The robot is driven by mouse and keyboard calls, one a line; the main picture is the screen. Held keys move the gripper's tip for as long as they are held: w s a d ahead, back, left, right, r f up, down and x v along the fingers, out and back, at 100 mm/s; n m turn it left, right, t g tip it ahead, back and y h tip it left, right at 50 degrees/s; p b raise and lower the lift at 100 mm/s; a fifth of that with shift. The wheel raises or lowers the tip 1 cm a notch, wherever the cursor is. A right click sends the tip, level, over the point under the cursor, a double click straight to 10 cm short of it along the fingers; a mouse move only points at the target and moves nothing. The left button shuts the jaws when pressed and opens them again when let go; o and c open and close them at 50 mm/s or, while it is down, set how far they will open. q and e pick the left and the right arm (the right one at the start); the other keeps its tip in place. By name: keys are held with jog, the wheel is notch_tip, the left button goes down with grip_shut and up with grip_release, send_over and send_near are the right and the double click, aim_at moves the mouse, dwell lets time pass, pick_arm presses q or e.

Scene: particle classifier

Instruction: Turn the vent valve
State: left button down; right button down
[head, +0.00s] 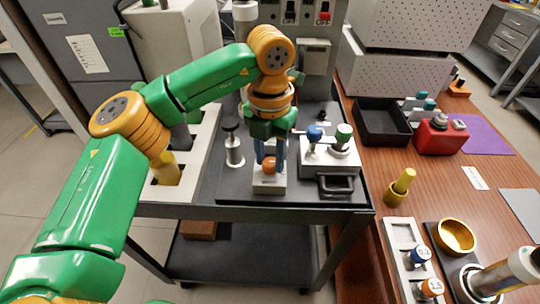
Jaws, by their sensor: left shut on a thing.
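A round orange-brown knob (269,164) sits on a small white block (269,184) near the front edge of the dark cart top; it appears to be the vent valve. My left gripper (270,160) points straight down over it, with one finger on each side, and is shut on the knob. The fingers and wrist hide the knob's upper part, so its turn angle cannot be read. My right gripper is not in view.
A metal post (233,148) stands left. The wooden table holds a black tray (379,122), a red box (440,137) and a brass cup (457,235).

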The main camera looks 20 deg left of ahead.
aim_at(270, 162)
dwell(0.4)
pick_arm(q)
jog(key=c, duration=0.5)
grip_release()
jog(key=shift+r, duration=0.1)
notch_tip(270, 162, up, 7)
